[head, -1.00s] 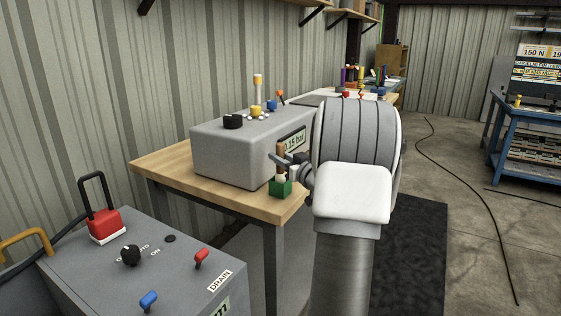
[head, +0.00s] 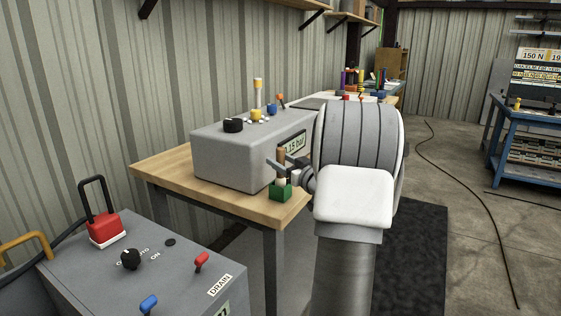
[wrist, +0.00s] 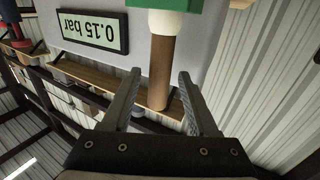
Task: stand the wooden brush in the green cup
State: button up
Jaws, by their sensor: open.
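The wooden brush (head: 281,157) stands upright in the green cup (head: 280,192), which sits on the wooden table near its front right corner. In the wrist view, which is upside down, the brush's brown handle (wrist: 161,62) leads to a pale section (wrist: 166,22) that enters the green cup (wrist: 180,5) at the top edge. My gripper (wrist: 160,76) is open, with one finger on each side of the handle and visible gaps to it. In the head view my gripper (head: 284,164) is small and partly hidden by my wrist. The cup's inside is hidden.
A grey box (head: 228,157) with knobs and a pressure display stands close behind the cup on the wooden table (head: 228,202). A grey control cabinet (head: 190,262) stands at front left. A blue workbench (head: 540,122) is at the right. The floor between has a black cable (head: 462,195).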

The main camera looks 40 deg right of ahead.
jog(key=s+a+p, duration=0.1)
jog(key=s+a, duration=0.1)
jog(key=s, duration=0.9)
